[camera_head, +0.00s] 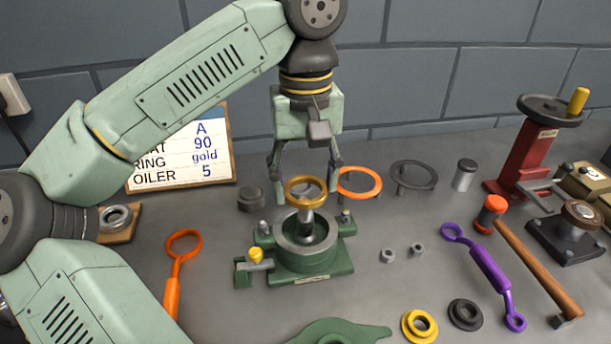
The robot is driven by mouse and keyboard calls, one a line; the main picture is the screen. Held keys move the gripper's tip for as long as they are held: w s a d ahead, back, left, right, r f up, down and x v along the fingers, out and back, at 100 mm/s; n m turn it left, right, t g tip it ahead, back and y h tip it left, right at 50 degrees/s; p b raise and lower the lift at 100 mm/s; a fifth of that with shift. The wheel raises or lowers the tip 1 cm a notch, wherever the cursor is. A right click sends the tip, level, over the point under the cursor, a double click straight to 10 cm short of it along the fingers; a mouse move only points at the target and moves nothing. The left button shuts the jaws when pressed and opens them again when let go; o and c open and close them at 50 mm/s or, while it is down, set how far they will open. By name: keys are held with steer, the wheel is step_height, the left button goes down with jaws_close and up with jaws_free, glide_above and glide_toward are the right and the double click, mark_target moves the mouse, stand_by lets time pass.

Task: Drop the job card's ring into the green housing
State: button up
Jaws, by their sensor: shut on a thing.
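The job card (205,142) stands at the back left, partly hidden by my arm, and reads "RING gold". A gold ring (306,180) is held level in my gripper (306,177), whose two fingers close on its sides. The green housing (325,267) stands below on the bench, with a round open bore and an upright silver shaft (307,222) in its middle. The ring is above the housing, over the top of the shaft. Whether it surrounds the shaft tip I cannot tell.
An orange ring (375,190) and a dark grey ring (433,175) sit on stands behind right. A yellow-knobbed clamp (256,255) is at the housing's left. Two nuts (388,255) lie right. A green cover (345,332), a yellow flanged part (419,326) and tools lie around.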

mark_target(305, 199)
steer(key=shift+f, duration=0.1)
steer(key=shift+f+b, duration=2.3)
steer(key=shift+f, duration=0.8)
steer(key=shift+f, duration=0.1)
steer(key=o, duration=1.3)
step_height(305, 199, up, 11)
steer(key=p, duration=0.9)
steer(key=shift+f, duration=0.15)
steer(key=shift+r, duration=1.25)
